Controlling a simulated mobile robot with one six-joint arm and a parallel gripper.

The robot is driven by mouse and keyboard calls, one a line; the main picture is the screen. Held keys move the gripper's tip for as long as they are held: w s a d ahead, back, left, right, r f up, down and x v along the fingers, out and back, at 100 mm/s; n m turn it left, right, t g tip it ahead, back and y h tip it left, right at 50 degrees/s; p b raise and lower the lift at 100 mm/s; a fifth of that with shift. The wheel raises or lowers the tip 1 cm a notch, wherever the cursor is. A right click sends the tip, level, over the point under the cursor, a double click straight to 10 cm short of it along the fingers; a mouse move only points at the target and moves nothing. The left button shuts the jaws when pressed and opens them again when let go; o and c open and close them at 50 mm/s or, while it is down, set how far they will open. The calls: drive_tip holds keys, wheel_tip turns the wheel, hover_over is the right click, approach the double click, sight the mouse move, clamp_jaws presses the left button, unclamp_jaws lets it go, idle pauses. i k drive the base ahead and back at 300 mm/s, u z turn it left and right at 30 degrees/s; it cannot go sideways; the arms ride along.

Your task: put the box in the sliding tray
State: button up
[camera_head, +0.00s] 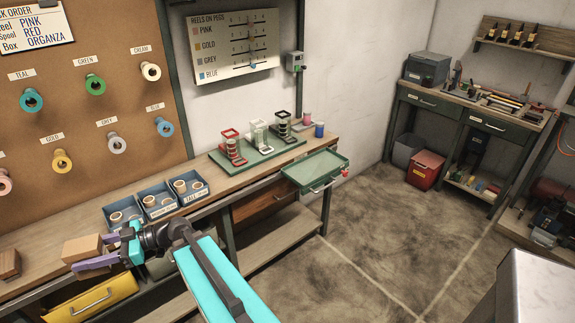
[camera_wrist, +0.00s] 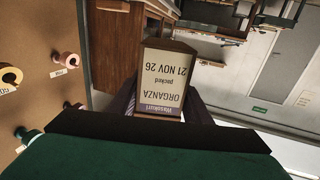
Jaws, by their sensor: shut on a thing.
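The box (camera_head: 82,248) is a brown block held between the purple fingers of my gripper (camera_head: 88,252), above the left part of the bench. In the wrist view the box (camera_wrist: 165,80) shows a pale label reading "ORGANZA", "packed" and "21 NOV 26", upside down. The gripper is shut on it; the fingers are partly hidden behind the wrist in that view. The sliding tray (camera_head: 303,186) is a shallow green tray pulled out at the right end of the bench, far to the right of my gripper. It looks empty.
Blue bins (camera_head: 158,212) with rolls stand on the bench right of my gripper. A green board (camera_head: 258,158) with spool stacks lies farther right, near pink and blue spools (camera_head: 319,130). A wooden block (camera_head: 9,263) sits at far left. The floor (camera_head: 390,230) ahead is clear.

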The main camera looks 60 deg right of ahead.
sight(321, 171)
drive_tip(key=u, duration=0.5)
drive_tip(key=k, duration=1.15)
drive_tip(key=z, duration=0.9)
drive_tip(key=i, duration=0.8)
drive_tip(key=z, duration=0.05)
